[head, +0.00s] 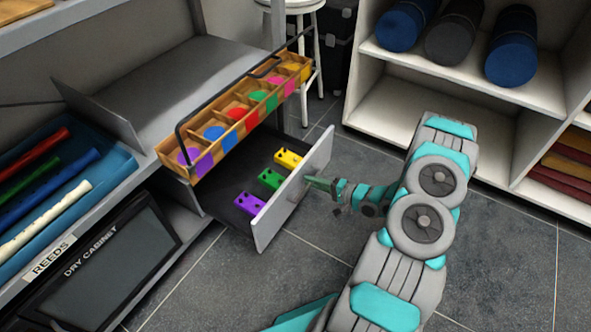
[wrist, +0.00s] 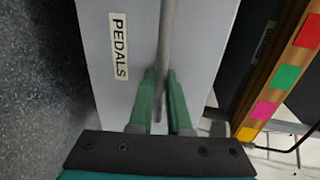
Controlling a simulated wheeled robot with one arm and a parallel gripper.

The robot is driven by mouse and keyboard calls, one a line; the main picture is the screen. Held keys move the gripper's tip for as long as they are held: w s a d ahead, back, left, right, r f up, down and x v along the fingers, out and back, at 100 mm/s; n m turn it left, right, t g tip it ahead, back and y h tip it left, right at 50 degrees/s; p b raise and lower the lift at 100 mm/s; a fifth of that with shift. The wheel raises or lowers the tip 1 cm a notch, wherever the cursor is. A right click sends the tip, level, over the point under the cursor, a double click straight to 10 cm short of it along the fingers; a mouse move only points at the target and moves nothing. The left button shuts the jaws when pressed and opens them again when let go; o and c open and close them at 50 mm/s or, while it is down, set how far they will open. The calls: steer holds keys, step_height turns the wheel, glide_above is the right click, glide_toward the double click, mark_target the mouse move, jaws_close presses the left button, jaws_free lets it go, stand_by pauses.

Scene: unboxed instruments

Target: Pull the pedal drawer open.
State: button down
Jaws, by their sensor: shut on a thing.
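The pedal drawer (head: 295,190) stands pulled out from the shelf unit, its pale front facing right. Inside lie a yellow pedal (head: 288,158), a green pedal (head: 270,179) and a purple pedal (head: 250,202). In the wrist view the drawer front (wrist: 112,105) carries a PEDALS label (wrist: 119,47) and a grey bar handle (wrist: 167,35). My gripper (wrist: 163,75) has its green fingers on both sides of the handle, shut on it. In the head view my gripper (head: 312,182) is at the outer face of the drawer front; the handle is mostly hidden there.
A wooden tray (head: 207,118) with coloured discs in compartments sits above the drawer. A blue bin (head: 118,160) of recorders and a dry cabinet (head: 110,268) are at left. A white shelf (head: 458,88) with rolls stands at right. Floor around my arm is clear.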

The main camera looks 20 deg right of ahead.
steer(key=shift+f+v, duration=0.2)
steer(key=shift+v, duration=0.65)
steer(key=shift+f+v, duration=0.15)
steer(key=shift+v, duration=0.75)
steer(key=shift+f+v, duration=0.2)
steer(key=shift+v, duration=0.65)
steer(key=shift+s, duration=0.1)
steer(key=c, duration=1.2)
jaws_free()
steer(key=shift+o, duration=0.2)
steer(key=shift+d, duration=0.1)
steer(key=v, duration=0.7)
steer(key=shift+s+d, duration=0.25)
steer(key=shift+s, duration=0.1)
